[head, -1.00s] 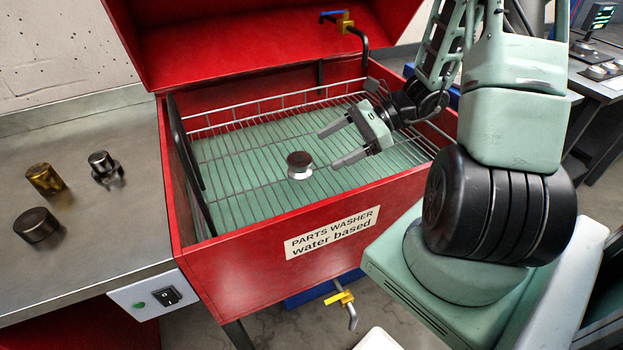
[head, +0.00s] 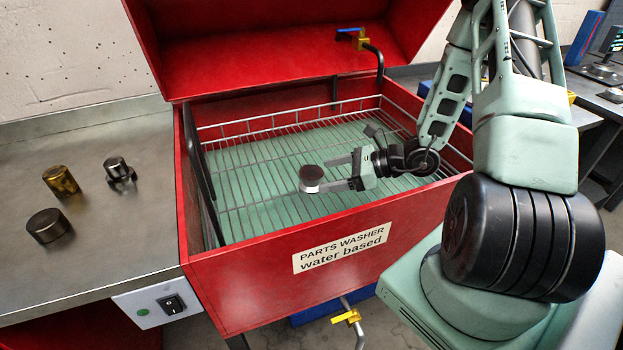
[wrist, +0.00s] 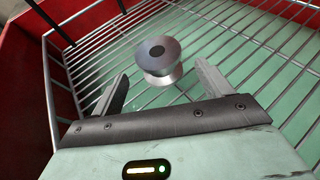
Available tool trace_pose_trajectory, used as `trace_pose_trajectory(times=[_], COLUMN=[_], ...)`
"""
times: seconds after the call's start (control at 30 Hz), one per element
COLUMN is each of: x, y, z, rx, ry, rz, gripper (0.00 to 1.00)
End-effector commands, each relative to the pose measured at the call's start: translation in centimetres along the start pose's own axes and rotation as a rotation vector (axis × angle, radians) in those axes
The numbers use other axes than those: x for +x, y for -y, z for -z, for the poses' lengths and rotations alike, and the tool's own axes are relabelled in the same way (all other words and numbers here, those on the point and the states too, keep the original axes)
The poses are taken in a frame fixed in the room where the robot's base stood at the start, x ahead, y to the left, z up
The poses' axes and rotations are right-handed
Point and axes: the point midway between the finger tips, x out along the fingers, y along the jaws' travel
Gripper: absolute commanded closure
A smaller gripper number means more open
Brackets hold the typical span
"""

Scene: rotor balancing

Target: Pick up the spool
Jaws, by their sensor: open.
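The spool (head: 310,179) has a dark top and a shiny metal waist and base. It stands upright on the wire rack inside the red parts washer. My gripper (head: 338,173) is open, just to the right of the spool, with its fingers pointing at it. In the wrist view the spool (wrist: 159,60) lies ahead, centred between the two fingertips of my gripper (wrist: 157,83) and slightly beyond them. The fingers do not visibly touch it.
The parts washer (head: 240,278) has high red walls and a raised lid (head: 270,60). The wire rack (head: 260,205) is otherwise clear. On the metal bench (head: 110,235) at left stand a brass cylinder (head: 60,181), a dark cylinder (head: 48,226) and a small dark metal part (head: 118,168).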

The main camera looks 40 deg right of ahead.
Motion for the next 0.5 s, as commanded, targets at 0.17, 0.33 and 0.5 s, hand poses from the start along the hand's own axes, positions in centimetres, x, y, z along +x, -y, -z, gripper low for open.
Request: trace_pose_trajectory(times=[0.17,0.33,0.5], x=[1.2,3.6,5.5], y=[-0.1,-0.1,0.0], z=[-0.1,0.1,0.1], rx=[0.000,0.002,-0.001], ry=[0.001,0.000,0.001], rz=[-0.002,-0.004,-0.002], gripper=[0.22,0.22,0.22])
